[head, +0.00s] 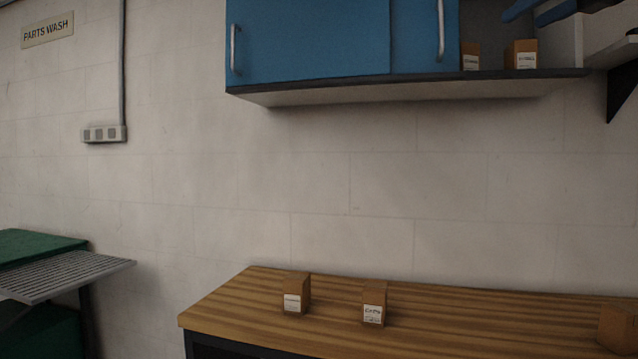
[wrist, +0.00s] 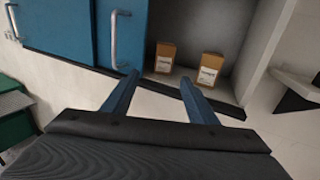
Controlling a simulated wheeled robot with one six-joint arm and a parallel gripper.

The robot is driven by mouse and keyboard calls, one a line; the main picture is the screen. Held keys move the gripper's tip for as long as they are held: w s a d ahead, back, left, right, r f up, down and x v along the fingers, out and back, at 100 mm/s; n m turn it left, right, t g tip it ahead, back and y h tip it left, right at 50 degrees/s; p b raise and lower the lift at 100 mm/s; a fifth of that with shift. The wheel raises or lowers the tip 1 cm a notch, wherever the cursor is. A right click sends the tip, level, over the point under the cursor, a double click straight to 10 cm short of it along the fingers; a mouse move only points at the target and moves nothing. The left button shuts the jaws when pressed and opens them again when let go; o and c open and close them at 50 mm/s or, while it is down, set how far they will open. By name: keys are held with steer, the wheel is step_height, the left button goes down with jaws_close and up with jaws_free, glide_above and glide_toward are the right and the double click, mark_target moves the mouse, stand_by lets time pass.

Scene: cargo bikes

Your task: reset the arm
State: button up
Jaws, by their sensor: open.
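My gripper (wrist: 160,90) shows in the wrist view with its two blue fingers spread apart and nothing between them. Its fingers point toward the open right part of a blue wall cabinet (wrist: 62,28). In the head view, the blue fingers of my gripper (head: 521,17) show at the top right edge, in front of the cabinet opening, partly cut off by the frame. Two brown cardboard boxes stand inside the cabinet, a left one (wrist: 165,58) and a right one (wrist: 209,69), beyond the fingertips and apart from them.
The cabinet's blue door (head: 310,38) covers its left part. A green parts-wash unit (head: 40,246) stands at left.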

steer(key=w+a+f+n+g, duration=0.1)
steer(key=a+f+n+g, duration=0.25)
steer(key=f, duration=0.95)
steer(key=w+a+f+n+g+y, duration=0.1)
steer(key=w+a+f+n+g, duration=0.3)
steer(key=f, duration=1)
steer(key=s+a+f+n+g, duration=0.1)
steer(key=a+f+n+g, duration=0.3)
steer(key=f, duration=0.9)
steer(key=s+a+f+n+g+h, duration=0.1)
steer(key=s+a+f+n+g, duration=0.1)
steer(key=s+f+n, duration=0.5)
steer(key=s+a+f+n+g+h, duration=0.1)
steer(key=s+a+f+n, duration=0.3)
steer(key=s+f+n, duration=0.4)
steer(key=s+a+f+n+g+p, duration=0.1)
steer(key=s+a+f+n+g, duration=0.2)
steer(key=s+f+n, duration=0.5)
step_height(320, 180, down, 9)
steer(key=shift+s+a+f+h, duration=0.15)
steer(key=shift+s+a+h, duration=0.3)
steer(key=shift+s, duration=0.35)
steer(key=shift+g, duration=0.25)
